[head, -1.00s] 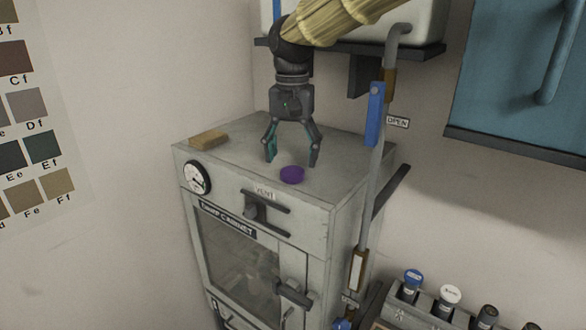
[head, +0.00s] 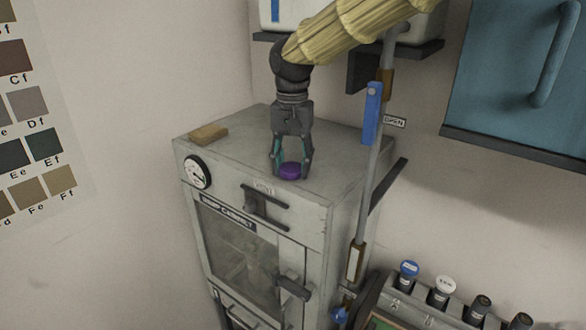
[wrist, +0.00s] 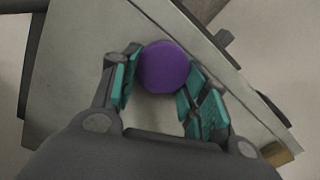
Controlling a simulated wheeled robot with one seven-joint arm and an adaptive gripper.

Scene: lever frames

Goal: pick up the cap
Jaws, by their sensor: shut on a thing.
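The cap is a small round purple disc (head: 290,170) on the top of the grey cabinet, near its front edge. My gripper (head: 291,168) points down over it, with a finger on each side, shut on the cap. In the wrist view the cap (wrist: 164,67) sits between the teal finger pads (wrist: 160,88), toward their tips. The cap appears to be at the level of the cabinet top; I cannot tell whether it is lifted at all.
A vertical pipe with a blue lever (head: 373,113) stands close on the right. A shelf hangs behind.

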